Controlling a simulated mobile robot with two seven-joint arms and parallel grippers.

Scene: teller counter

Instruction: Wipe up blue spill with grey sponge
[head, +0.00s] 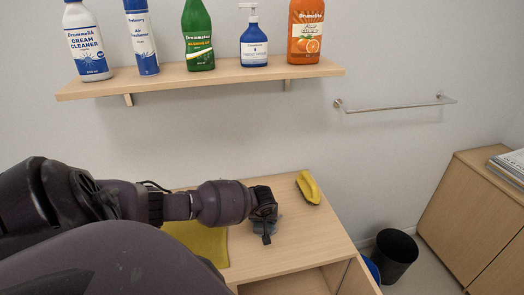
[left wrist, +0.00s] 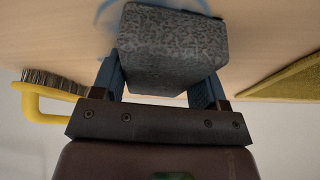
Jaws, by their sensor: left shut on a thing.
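My left gripper (head: 266,228) reaches over the wooden counter (head: 310,235) from the left, jaws pointing down. In the left wrist view my left gripper (left wrist: 162,85) is shut on the grey sponge (left wrist: 165,50), a speckled block between its two fingers. The blue spill (left wrist: 107,14) shows as a thin curved mark on the counter, partly hidden behind the sponge. In the head view the gripper and arm hide most of the sponge and spill. I cannot tell whether the sponge touches the counter. My right gripper is not in view.
A yellow brush (head: 307,187) lies at the counter's back right; its bristles show in the left wrist view (left wrist: 55,80). A yellow-green cloth (head: 205,243) lies left of the gripper. A shelf (head: 200,78) holds several bottles above. A black bin (head: 393,256) stands right of the counter.

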